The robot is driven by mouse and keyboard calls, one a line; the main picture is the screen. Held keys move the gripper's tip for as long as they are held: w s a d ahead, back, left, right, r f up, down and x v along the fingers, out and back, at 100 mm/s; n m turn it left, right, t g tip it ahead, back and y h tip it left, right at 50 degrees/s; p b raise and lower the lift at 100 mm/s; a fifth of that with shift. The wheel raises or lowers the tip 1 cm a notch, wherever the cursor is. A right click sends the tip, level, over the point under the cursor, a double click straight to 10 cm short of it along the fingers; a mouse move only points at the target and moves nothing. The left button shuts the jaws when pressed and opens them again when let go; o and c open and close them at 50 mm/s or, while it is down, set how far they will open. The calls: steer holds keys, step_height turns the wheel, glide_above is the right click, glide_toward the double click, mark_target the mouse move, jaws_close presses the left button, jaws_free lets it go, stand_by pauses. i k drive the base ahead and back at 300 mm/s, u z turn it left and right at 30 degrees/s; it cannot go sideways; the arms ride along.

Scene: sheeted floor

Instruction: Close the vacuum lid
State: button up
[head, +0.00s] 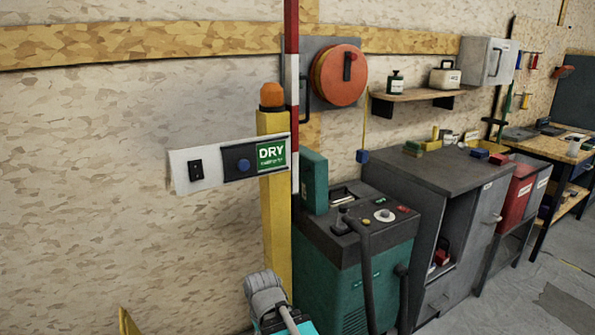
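The vacuum (338,268) is a teal cabinet with a dark top, standing against the wall right of the yellow post. A teal panel, which looks like its lid (314,182), stands upright at the left back of the top. Beside it is a recessed opening (346,194) in the top, so the lid appears open. A dark hose (365,262) runs from the top down the front. A grey and teal part of my arm shows at the bottom, left of the vacuum and lower than its top. My gripper's fingers are not in view.
A yellow post (276,205) with an orange cap stands just left of the vacuum, bearing a panel marked DRY (230,163). A red-and-white pole (292,95) rises beside the lid. A grey cabinet (440,172) stands close on the right. Open floor (520,290) lies at lower right.

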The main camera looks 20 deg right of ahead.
mark_target(314, 166)
steer(key=k, duration=0.95)
steer(key=z, duration=0.45)
steer(key=i, duration=1)
steer(key=u, duration=0.05)
